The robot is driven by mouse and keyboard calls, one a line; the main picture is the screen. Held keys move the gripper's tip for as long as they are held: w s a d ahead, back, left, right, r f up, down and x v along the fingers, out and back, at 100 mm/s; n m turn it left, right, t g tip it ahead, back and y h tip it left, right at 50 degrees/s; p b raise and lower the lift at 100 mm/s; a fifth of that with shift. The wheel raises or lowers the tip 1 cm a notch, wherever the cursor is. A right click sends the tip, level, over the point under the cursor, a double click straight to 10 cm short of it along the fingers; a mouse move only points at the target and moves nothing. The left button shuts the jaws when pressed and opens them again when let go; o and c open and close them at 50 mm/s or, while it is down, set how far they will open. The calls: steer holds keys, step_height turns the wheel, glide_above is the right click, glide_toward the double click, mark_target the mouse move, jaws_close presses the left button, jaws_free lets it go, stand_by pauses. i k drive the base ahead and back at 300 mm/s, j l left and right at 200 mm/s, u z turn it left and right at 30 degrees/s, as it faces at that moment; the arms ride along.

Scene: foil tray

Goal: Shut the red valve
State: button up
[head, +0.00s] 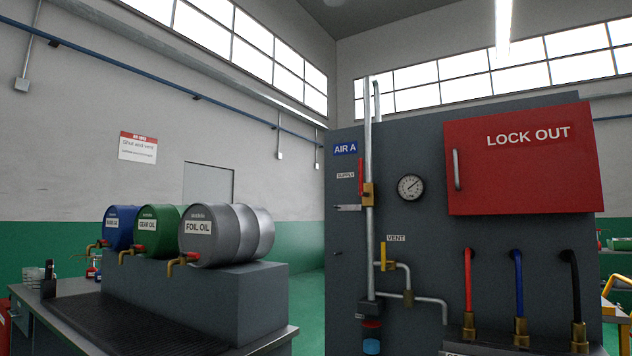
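A red lever handle (361,176) points straight up beside a vertical pipe (369,140) on the grey panel. It sits at a brass valve body (368,194) beside the "SUPPLY" label (346,175), under the blue "AIR A" sign (345,148). The handle lies in line with the pipe. Lower down, a yellow lever (383,257) stands upright near the "VENT" label (396,238). Small red parts also show at the drum taps, such as one on the foil oil drum (215,236). My gripper is not in view.
A round gauge (410,187) and a red "LOCK OUT" cabinet (520,165) are right of the valve. Red, blue and black hoses (518,285) hang below. Green floor (307,300) shows between bench and panel.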

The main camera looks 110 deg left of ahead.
mark_target(361, 192)
steer(key=j+u, duration=0.1)
steer(key=u, duration=0.35)
steer(key=k+j+u, duration=0.1)
steer(key=u, duration=0.35)
steer(key=j+u, duration=0.2)
steer(key=u, duration=0.25)
steer(key=j+u, duration=0.1)
steer(key=u, duration=0.35)
steer(key=i+j+u, duration=0.1)
steer(key=j+u, duration=0.15)
steer(key=j, duration=0.15)
steer(key=i+j+u, duration=0.25)
steer(key=j, duration=0.15)
steer(key=i+j+u, duration=0.1)
steer(key=j+u, duration=0.15)
steer(key=i+j, duration=0.15)
steer(key=j, duration=0.15)
steer(key=i+j, duration=0.15)
steer(key=k+j+u, duration=0.05)
steer(key=j, duration=0.05)
